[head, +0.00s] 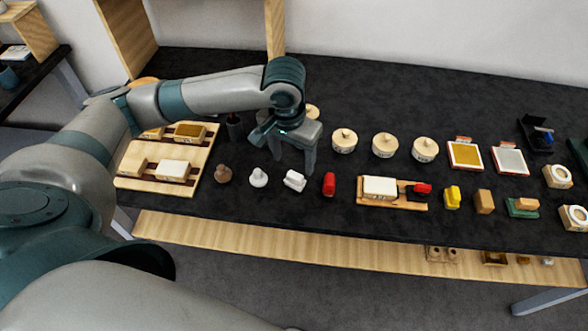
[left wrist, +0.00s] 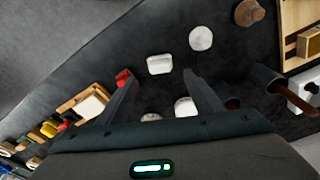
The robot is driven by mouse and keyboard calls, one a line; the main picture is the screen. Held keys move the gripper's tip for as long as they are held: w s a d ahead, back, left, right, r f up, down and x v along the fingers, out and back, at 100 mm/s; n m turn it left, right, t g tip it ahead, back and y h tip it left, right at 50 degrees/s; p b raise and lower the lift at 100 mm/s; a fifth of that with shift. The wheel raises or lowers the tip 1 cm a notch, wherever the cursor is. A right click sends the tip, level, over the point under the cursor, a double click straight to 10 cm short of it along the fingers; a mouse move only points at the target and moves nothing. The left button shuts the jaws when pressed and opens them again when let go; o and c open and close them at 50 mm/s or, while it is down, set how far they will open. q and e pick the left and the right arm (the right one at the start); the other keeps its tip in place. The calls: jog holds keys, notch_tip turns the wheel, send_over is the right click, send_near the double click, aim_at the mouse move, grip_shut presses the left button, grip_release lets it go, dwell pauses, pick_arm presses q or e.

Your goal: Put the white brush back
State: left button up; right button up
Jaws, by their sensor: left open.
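A small white block-like piece (head: 295,180), which I take for the white brush, lies on the black table in the front row. It sits between a white knob-shaped piece (head: 258,177) and a red piece (head: 329,184). My left gripper (head: 293,162) is open and empty, fingers pointing down, just behind it. In the left wrist view the white brush (left wrist: 160,64) shows in line with the gap between the fingertips of the left gripper (left wrist: 160,74), and nothing is gripped. My right gripper is out of view.
A wooden tray (head: 138,182) with blocks stands at the left; a smaller wooden tray (head: 393,205) holds a white block and a red piece. Round lidded boxes (head: 384,146) stand behind. A dark cup (head: 235,127) is left of the gripper.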

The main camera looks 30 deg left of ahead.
pick_arm(q)
jog(key=r, duration=0.3)
jog(key=shift+s+r, duration=0.1)
jog(key=shift+s, duration=0.1)
dwell(0.4)
